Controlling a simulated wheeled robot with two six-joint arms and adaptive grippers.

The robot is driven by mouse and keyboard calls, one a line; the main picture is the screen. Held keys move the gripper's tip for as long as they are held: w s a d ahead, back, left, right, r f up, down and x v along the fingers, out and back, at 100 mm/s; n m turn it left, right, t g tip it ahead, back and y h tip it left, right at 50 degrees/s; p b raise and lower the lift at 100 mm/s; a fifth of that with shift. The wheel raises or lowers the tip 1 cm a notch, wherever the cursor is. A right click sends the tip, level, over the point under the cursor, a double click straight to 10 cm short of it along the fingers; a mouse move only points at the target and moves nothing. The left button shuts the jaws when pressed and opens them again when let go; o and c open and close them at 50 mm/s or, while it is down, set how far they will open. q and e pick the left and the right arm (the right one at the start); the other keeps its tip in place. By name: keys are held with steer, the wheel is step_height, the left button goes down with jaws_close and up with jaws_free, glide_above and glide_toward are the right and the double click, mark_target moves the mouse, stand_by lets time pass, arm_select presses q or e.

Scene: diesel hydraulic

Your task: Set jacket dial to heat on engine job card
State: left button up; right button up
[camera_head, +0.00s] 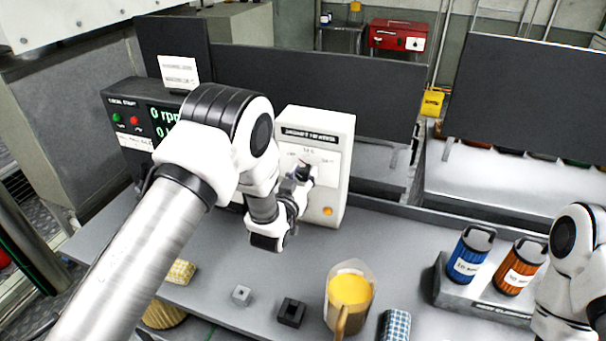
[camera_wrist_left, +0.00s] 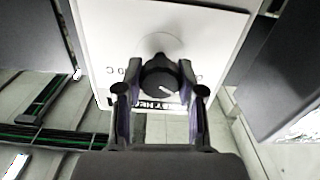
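The white jacket heater box (camera_head: 337,190) stands at the back of the bench, with a dark round dial (camera_head: 303,171) on its front. In the left wrist view the dial (camera_wrist_left: 160,82) shows a short white pointer mark toward the picture's lower right. My left gripper (camera_wrist_left: 161,70) is at the dial, one finger close on each side. I cannot tell whether the fingers press on it. In the head view this gripper (camera_head: 297,180) partly hides the dial face. A white card (camera_head: 178,72) stands above the start panel; its text is too small to read.
The black start panel (camera_head: 125,112) with a green display is partly behind my left arm. On the bench are a pitcher (camera_head: 349,292) of yellow liquid, small grey (camera_head: 241,295) and dark (camera_head: 291,312) blocks, and blue (camera_head: 469,254) and orange (camera_head: 519,267) canisters on a stand. My right arm is at the right edge.

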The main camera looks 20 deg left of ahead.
stand_by(0.3)
arm_select(q)
steer(key=shift+f+m+b, duration=0.15)
steer(key=shift+m+b, duration=0.65)
steer(key=m+b, duration=0.2)
steer(key=m, duration=0.1)
steer(key=shift+b, duration=0.4)
steer(key=m+b, duration=0.3)
steer(key=m, duration=0.1)
steer(key=shift+m, duration=0.3)
steer(key=shift+m+b, duration=0.9)
steer(key=shift+m, duration=0.3)
steer(key=shift+r, duration=0.2)
